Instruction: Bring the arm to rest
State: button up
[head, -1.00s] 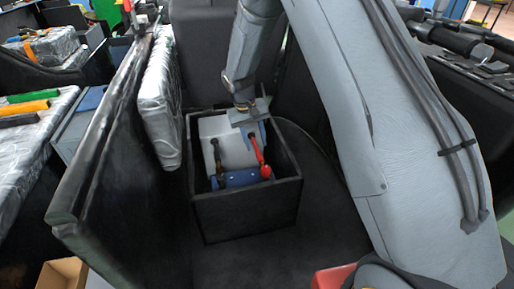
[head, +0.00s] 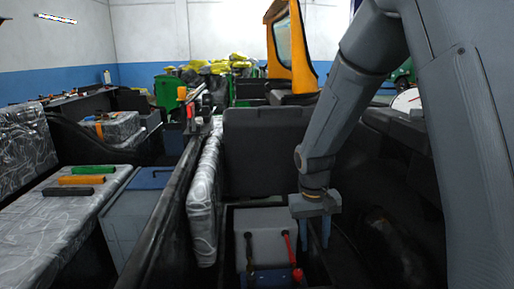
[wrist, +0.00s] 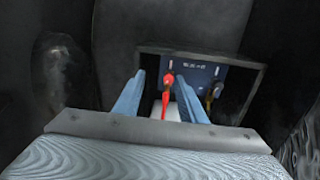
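My gripper (head: 317,243) points down with its two blue fingers apart and nothing between them. In the head view it hangs just right of the red lever, above the black box's right side. In the wrist view my gripper (wrist: 160,77) shows both fingers spread, with the red lever (wrist: 167,92) seen in the gap beyond them. My arm slopes down to it from the upper right of the head view. The black box's front and lower part are cut off in the head view.
A black open box (wrist: 258,82) holds a pale block (head: 262,222) and a blue plate (head: 268,279). A dark upright panel (head: 165,235) with a plastic-wrapped cushion (head: 205,205) stands left. A black seat back (head: 265,140) rises behind. Open air lies above the box.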

jog(key=s+d+r+p, duration=0.1)
jog(key=s+r, duration=0.2)
jog(key=s, duration=0.3)
jog(key=s+d+r+p, duration=0.1)
jog(key=s+r+p, duration=0.1)
jog(key=s, duration=0.5)
jog(key=s+d+r+y+p, duration=0.1)
jog(key=s+r, duration=0.3)
jog(key=s, duration=0.2)
jog(key=shift+s+r+m, duration=0.15)
jog(key=shift+s+m, duration=0.15)
jog(key=shift+s, duration=0.1)
dwell(1.3)
